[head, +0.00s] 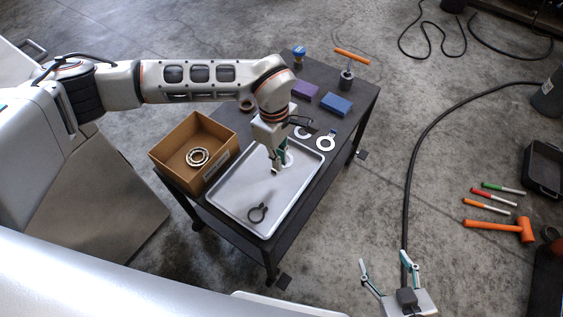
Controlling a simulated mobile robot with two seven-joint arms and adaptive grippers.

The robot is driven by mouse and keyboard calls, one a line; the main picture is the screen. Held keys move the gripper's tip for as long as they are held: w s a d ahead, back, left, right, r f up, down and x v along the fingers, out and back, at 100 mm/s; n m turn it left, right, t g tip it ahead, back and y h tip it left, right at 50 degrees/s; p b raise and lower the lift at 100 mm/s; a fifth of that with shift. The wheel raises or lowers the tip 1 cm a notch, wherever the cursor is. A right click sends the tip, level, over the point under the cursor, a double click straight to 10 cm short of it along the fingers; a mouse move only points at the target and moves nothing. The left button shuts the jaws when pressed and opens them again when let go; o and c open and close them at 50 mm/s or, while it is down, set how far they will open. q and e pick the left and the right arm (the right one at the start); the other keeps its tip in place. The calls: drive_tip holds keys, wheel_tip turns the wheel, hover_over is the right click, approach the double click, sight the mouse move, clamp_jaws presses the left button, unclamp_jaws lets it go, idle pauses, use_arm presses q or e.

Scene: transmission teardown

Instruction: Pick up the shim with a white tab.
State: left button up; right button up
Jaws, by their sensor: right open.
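A pale ring-shaped shim (326,142) lies on the dark table, right of the metal tray. A second pale ring (302,132) lies just left of it, partly hidden by my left gripper. A pale round shape (288,158) shows behind the fingers at the tray's far part, mostly hidden. A dark ring with a tab (258,213) lies in the near part of the tray. Tab colours are too small to tell apart. My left gripper (275,168) points down over the tray; its opening is unclear. My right gripper (388,275) is open and empty, away from the table.
The metal tray (228,202) lies on the table (350,115). A cardboard box (170,152) with a bearing (198,157) stands at left. Purple (305,90) and blue (337,105) blocks sit farther back. An orange mallet (510,229) lies on the floor at right.

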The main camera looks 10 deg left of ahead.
sight(274, 170)
use_arm(q)
drive_tip(key=shift+w+a+f+t+y, duration=0.1)
drive_tip(key=shift+w+a+t+y, duration=0.25)
drive_tip(key=shift+w+a, duration=0.65)
wheel_tip(274, 170, down, 8)
drive_tip(key=shift+s+r+b, duration=0.1)
drive_tip(key=shift+r+b, duration=0.15)
drive_tip(key=shift+b, duration=1)
drive_tip(key=shift+r, duration=0.15)
clamp_jaws()
